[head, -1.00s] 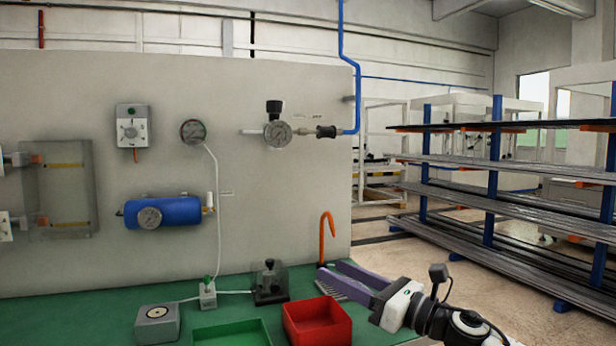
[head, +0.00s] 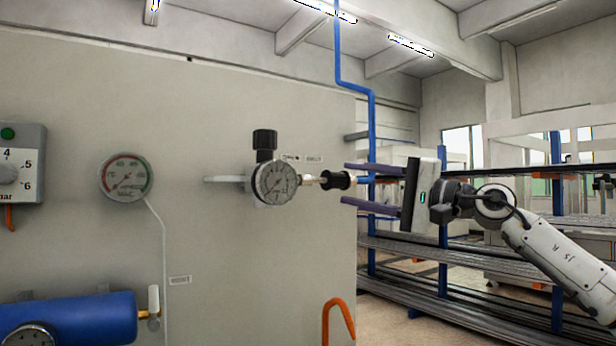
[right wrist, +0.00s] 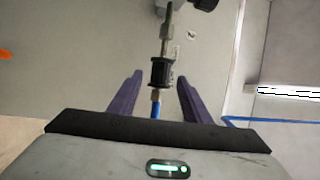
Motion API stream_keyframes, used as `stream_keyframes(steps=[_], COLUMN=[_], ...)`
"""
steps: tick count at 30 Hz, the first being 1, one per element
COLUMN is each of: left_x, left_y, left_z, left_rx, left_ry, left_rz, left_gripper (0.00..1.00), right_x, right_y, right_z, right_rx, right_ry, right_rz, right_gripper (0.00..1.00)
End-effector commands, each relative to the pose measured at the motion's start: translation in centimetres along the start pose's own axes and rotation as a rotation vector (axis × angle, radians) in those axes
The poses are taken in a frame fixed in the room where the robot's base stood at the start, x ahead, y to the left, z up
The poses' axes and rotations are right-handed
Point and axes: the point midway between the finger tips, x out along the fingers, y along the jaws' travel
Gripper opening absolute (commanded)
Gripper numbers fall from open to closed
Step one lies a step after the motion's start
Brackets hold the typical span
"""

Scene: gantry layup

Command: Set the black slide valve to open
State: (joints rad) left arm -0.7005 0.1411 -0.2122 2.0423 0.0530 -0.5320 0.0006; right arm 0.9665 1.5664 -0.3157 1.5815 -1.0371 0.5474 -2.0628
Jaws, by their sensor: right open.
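The black slide valve (head: 338,180) is a small ribbed black sleeve on the pipe right of the gauge regulator, near the wall panel's right edge. It also shows in the right wrist view (right wrist: 160,72), just beyond and between the finger lines, with a blue hose below it. My right gripper (head: 343,184) is open, its two purple fingers pointing left, one above and one below the valve's level. The fingertips are close to the valve's right end; I cannot tell whether they touch it. The valve's set position is not readable. My left gripper is not in view.
A pressure gauge with a black-knobbed regulator (head: 275,182) sits left of the valve. A blue pipe (head: 371,130) runs down behind the fingers. An orange hook (head: 338,318) is below. A round gauge (head: 126,177) and blue tank (head: 75,320) are further left.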

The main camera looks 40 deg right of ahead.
Motion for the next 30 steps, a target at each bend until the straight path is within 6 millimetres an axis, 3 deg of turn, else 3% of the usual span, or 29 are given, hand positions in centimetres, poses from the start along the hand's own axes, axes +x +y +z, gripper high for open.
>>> stream_keyframes(steps=[6,15,27,30], left_x=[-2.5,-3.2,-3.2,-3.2], left_y=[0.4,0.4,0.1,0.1], left_z=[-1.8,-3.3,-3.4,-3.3], left_rx=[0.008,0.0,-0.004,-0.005], left_ry=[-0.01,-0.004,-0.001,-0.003], left_rz=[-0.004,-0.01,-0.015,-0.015], left_gripper=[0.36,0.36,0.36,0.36], right_x=[3.8,8.3,9.2,9.2], right_y=[-0.9,-0.4,0.0,0.0], right_z=[0.1,0.1,0.1,0.1], right_rx=[0.007,0.008,0.006,0.006], right_ry=[-0.005,-0.003,-0.002,-0.002], right_rz=[-0.003,-0.004,-0.002,-0.002], right_gripper=[0.44,0.44,0.44,0.31])
